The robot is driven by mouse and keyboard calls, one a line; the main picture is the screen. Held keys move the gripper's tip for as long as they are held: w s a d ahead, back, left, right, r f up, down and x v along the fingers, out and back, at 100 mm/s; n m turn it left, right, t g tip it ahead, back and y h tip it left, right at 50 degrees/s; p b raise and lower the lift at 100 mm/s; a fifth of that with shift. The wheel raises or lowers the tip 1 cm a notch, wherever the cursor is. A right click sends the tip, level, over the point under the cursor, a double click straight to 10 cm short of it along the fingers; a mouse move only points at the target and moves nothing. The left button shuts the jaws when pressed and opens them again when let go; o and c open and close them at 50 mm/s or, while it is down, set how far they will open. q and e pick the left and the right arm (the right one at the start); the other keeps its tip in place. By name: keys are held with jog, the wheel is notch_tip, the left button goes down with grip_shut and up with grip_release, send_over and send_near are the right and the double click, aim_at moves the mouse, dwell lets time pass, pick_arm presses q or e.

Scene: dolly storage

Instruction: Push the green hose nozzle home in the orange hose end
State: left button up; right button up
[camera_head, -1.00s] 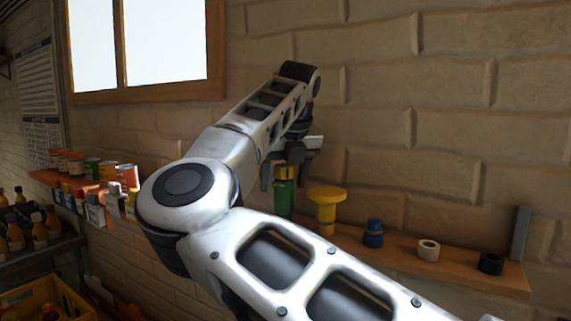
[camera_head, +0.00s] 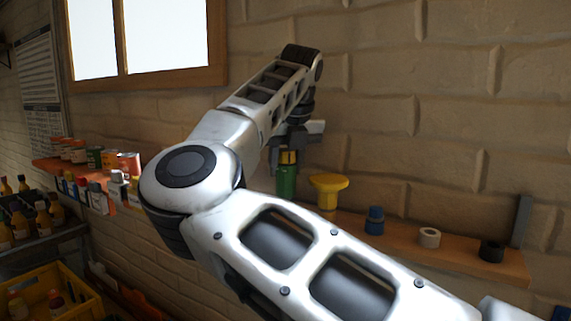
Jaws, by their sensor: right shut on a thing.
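The green hose nozzle (camera_head: 286,182), a green cylinder with a yellow upper part, stands upright by the left part of the wooden wall shelf. My right gripper (camera_head: 288,158) points down from above and is shut on its yellow top. My forearm hides the nozzle's lower end, so I cannot tell if it touches the shelf. I cannot make out the orange hose end in this view. My left gripper is not in view.
On the wooden shelf (camera_head: 460,255) stand a yellow flared piece (camera_head: 327,190), a blue piece (camera_head: 375,220), a white ring (camera_head: 429,237) and a black ring (camera_head: 491,250). Cans and bottles line another shelf at left. A yellow crate (camera_head: 75,275) sits lower left.

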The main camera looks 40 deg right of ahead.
aim_at(285, 149)
jog(key=shift+r, duration=1.3)
jog(key=shift+r+p, duration=0.3)
jog(key=shift+r, duration=0.55)
jog(key=shift+r, duration=0.1)
dwell(0.3)
